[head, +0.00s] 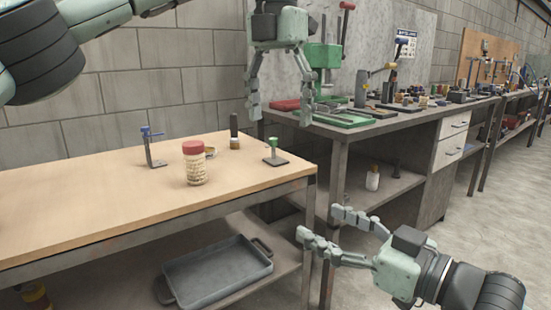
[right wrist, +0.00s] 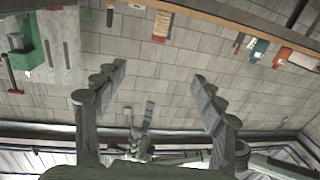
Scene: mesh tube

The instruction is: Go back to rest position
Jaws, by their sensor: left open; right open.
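My left gripper (head: 279,112) hangs fingers down at the top middle of the head view. Its fingers are spread and nothing is between them. It is above and to the right of the wooden table. My right gripper (head: 320,224) is at the lower right, beside the table's right end, with its fingers pointing left. It is open and empty. In the right wrist view its two fingers (right wrist: 160,82) are wide apart with nothing held.
The wooden table (head: 90,200) holds a red-capped tube (head: 195,168), a blue-topped stand (head: 153,150), a dark brush (head: 234,135) and a green-topped stand (head: 273,155). A grey tray (head: 215,272) lies on the shelf below. A cluttered metal workbench (head: 350,130) stands behind.

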